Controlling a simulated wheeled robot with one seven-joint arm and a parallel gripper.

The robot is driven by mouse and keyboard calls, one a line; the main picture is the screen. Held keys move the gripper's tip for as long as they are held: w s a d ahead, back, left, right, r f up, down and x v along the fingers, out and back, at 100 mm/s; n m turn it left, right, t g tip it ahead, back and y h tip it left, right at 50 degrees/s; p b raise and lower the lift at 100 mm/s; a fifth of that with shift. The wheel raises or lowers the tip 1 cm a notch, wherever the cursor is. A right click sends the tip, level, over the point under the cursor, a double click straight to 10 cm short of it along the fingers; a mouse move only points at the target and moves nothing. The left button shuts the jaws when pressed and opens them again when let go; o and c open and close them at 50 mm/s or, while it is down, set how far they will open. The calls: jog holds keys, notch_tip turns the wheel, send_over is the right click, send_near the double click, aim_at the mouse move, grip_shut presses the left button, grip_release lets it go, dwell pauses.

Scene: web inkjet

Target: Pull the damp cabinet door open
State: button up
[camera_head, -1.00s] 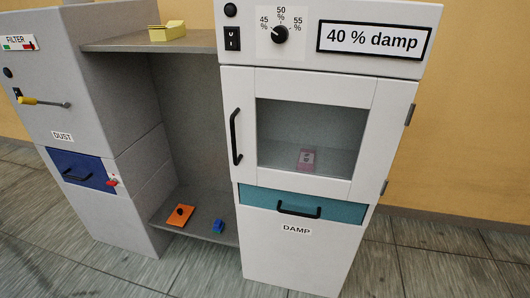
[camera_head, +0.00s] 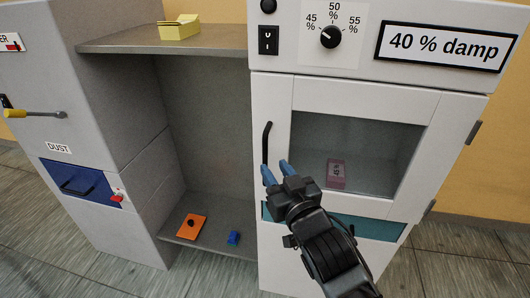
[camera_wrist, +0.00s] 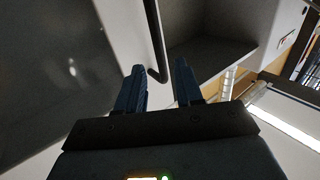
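The damp cabinet door (camera_head: 276,100) is a white frame around a window, and it looks closed. Its black vertical bar handle (camera_head: 266,142) is on the door's left side. My gripper (camera_head: 276,169) has blue fingers and is at the handle's lower end. In the wrist view, my gripper (camera_wrist: 158,72) is open with its fingers apart. The lower end of the handle (camera_wrist: 154,45) appears between and just beyond the fingertips. I cannot tell whether they touch. A pink labelled block (camera_head: 336,173) shows behind the window.
A teal drawer (camera_head: 385,229) sits below the door, partly hidden by my arm. Hinges (camera_head: 473,132) are on the cabinet's right side. To the left, an open bay holds an orange piece (camera_head: 190,227) and a blue piece (camera_head: 233,237). A yellow box (camera_head: 179,28) stands on the upper shelf (camera_head: 130,40).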

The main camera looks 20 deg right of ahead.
aim_at(266, 155)
jog(key=w+p, duration=0.1)
jog(key=w, duration=0.6)
jog(key=shift+w+d, duration=0.15)
jog(key=shift+d, duration=0.05)
jog(key=shift+c, duration=0.3)
grip_shut()
